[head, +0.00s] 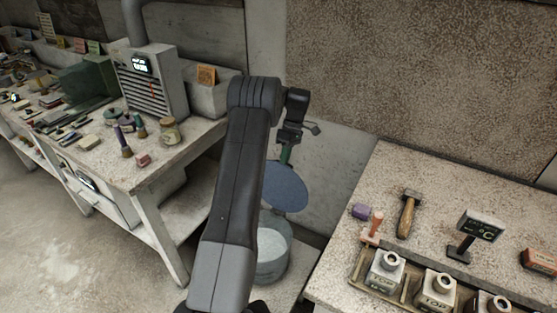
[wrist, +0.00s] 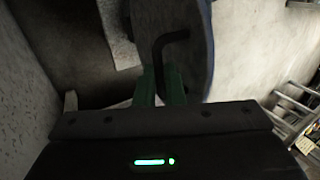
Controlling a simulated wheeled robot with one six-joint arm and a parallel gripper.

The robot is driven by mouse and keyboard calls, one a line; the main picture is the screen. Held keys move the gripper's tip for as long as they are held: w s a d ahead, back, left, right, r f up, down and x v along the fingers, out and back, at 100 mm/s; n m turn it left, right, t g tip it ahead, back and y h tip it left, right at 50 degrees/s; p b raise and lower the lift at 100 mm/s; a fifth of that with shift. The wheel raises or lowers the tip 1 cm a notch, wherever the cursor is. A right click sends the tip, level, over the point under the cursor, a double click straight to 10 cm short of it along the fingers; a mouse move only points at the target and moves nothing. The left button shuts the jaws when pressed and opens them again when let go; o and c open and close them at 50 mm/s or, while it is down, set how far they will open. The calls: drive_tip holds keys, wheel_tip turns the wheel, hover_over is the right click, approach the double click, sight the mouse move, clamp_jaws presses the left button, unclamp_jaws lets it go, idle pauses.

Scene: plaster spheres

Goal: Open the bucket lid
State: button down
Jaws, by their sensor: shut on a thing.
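The bucket (head: 272,268) stands between the two tables, partly hidden behind my arm, with pale white contents showing inside. Its blue-grey round lid (head: 280,187) is tilted up above the bucket's back side, so the mouth is partly uncovered. My gripper (head: 286,155) is at the lid's upper edge, with its green fingers pointing down. In the wrist view, my gripper (wrist: 161,90) is shut on the dark bent lid handle (wrist: 170,38), and the lid (wrist: 197,60) stands beside the fingers on the right. Where the lid meets the bucket rim is hidden.
A left workbench (head: 170,165) holds a grey heater-like box (head: 150,85), jars and small tools. A wall stands close behind the bucket.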

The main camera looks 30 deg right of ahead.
drive_tip(key=shift+w+d+f+g+y+p, duration=0.3)
drive_tip(key=shift+d+f, duration=0.15)
drive_tip(key=shift+d, duration=0.1)
drive_tip(key=shift+w+d+f+g+y+p, duration=0.2)
drive_tip(key=shift+w+d+f+y+p, duration=0.1)
drive_tip(key=shift+d+f, duration=0.2)
drive_tip(key=c, duration=1.5)
unclamp_jaws()
drive_tip(key=shift+w+d, duration=0.1)
drive_tip(key=shift+w, duration=0.05)
drive_tip(key=shift+r, duration=0.2)
wheel_tip(320, 180, up, 10)
drive_tip(key=p, duration=0.6)
drive_tip(key=shift+f, duration=0.1)
